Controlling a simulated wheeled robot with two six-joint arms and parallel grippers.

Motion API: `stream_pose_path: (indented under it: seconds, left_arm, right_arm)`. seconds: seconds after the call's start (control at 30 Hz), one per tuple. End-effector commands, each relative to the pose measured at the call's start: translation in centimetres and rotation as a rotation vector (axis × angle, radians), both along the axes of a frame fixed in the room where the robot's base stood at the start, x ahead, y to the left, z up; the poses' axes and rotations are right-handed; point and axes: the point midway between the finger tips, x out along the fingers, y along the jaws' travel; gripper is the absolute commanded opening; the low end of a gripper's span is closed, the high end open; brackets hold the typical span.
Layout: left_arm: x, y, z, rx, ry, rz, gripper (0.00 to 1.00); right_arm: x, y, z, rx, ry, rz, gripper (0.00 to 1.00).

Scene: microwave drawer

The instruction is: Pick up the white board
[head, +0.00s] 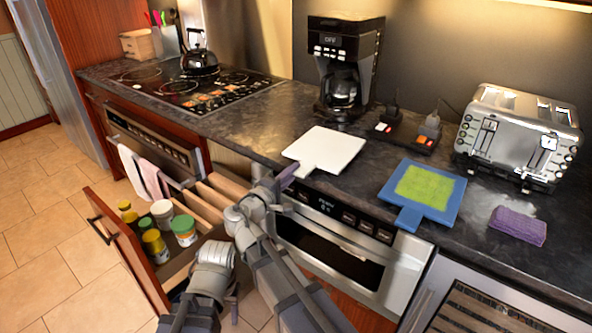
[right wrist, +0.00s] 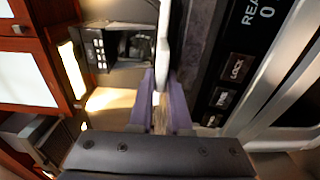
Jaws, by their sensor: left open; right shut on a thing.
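The white board (head: 328,148) lies on the dark counter at its front edge, its handle pointing toward the front. My right gripper (head: 287,177) is at the handle, purple fingertips shut on it. In the right wrist view the board (right wrist: 163,45) shows edge-on between the two purple fingers (right wrist: 161,100). I cannot tell whether the board is lifted off the counter. My left gripper (head: 233,299) is low in front of the open drawer, away from the board. It is open, but its fingers are hard to make out.
A drawer (head: 125,252) stands open with several jars and bottles inside. A coffee maker (head: 345,70) stands behind the board. A blue board with green top (head: 425,190), a toaster (head: 520,130) and a purple sponge (head: 517,225) are to the right. A microwave (head: 340,250) is below.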

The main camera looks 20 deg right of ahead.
Motion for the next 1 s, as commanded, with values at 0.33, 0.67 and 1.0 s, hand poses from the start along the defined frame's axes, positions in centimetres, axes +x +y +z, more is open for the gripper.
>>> stream_pose_path:
  seconds: [0.33, 0.67, 1.0]
  left_arm:
    - [0.0, 0.0, 5.2, 0.0, 0.0, 0.0, 0.53]
    - [0.0, 0.0, 9.1, 0.0, 0.0, 0.001, 0.53]
    - [0.0, 0.0, 9.1, 0.0, 0.0, 0.001, 0.53]
  right_arm:
    - [0.0, 0.0, 5.3, -0.004, -0.001, 0.0, 0.0]
    - [0.0, 0.0, 9.1, -0.004, -0.001, 0.0, 0.0]
    - [0.0, 0.0, 9.2, -0.004, -0.001, 0.0, 0.0]
